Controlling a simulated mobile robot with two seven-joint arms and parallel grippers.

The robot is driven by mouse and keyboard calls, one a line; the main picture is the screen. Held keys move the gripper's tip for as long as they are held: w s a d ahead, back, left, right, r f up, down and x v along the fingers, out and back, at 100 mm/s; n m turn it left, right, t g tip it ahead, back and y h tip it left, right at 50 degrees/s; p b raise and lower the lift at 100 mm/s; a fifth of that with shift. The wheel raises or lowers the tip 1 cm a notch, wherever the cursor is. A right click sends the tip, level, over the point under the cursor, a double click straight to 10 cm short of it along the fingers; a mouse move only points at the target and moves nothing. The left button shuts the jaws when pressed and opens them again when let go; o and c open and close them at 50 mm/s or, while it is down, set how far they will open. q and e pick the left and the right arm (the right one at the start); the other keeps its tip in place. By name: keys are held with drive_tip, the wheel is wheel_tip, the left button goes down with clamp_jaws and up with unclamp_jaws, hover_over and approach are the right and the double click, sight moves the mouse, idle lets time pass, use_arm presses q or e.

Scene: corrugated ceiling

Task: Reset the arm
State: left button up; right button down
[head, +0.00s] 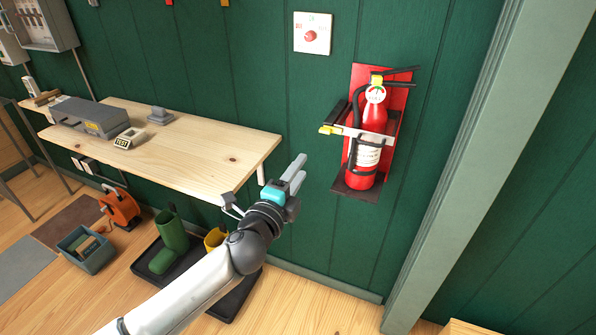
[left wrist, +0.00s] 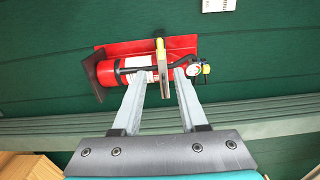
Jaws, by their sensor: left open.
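My left arm (head: 195,290) reaches in from the bottom left. My left gripper (head: 299,172) is open and empty, in front of the green wall, left of and below the red fire extinguisher (head: 374,118). The extinguisher stands upright in a red wall bracket (head: 399,82) with a pale strap (head: 355,132) across it. In the left wrist view the extinguisher (left wrist: 130,64) lies sideways beyond the two open fingers (left wrist: 160,80). The fingertips overlap its lower edge in the picture; I see no grip on it. My right gripper is out of view.
A wooden wall bench (head: 200,150) with a grey case (head: 90,117) is at the left. A pale green post (head: 470,140) rises at the right. A red button plate (head: 312,33) is on the wall.

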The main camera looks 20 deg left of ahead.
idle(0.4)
use_arm(q)
drive_tip(key=s+a+f+n+g, duration=0.1)
drive_tip(key=s+f+n+g, duration=0.3)
drive_tip(key=f, duration=0.7)
drive_tip(key=s+a+f+n+g+y, duration=0.15)
drive_tip(key=s+f, duration=0.35)
drive_tip(key=f, duration=0.7)
drive_tip(key=s+a+f+n+g, duration=0.1)
drive_tip(key=s+f+n+g, duration=0.3)
drive_tip(key=f, duration=0.7)
drive_tip(key=s+d+f+n+g, duration=0.1)
drive_tip(key=s+f, duration=0.4)
drive_tip(key=s, duration=0.6)
drive_tip(key=s+d+f+n+g, duration=0.2)
drive_tip(key=s+f, duration=0.4)
drive_tip(key=s, duration=0.6)
drive_tip(key=s+d+f+n+g, duration=0.1)
drive_tip(key=s+f+n+g, duration=0.2)
drive_tip(key=s+f, duration=0.3)
drive_tip(key=s+g+h, duration=0.1)
drive_tip(key=s, duration=0.4)
drive_tip(key=shift+s+d+n, duration=0.15)
drive_tip(key=shift+n, duration=0.2)
drive_tip(key=shift+g, duration=0.25)
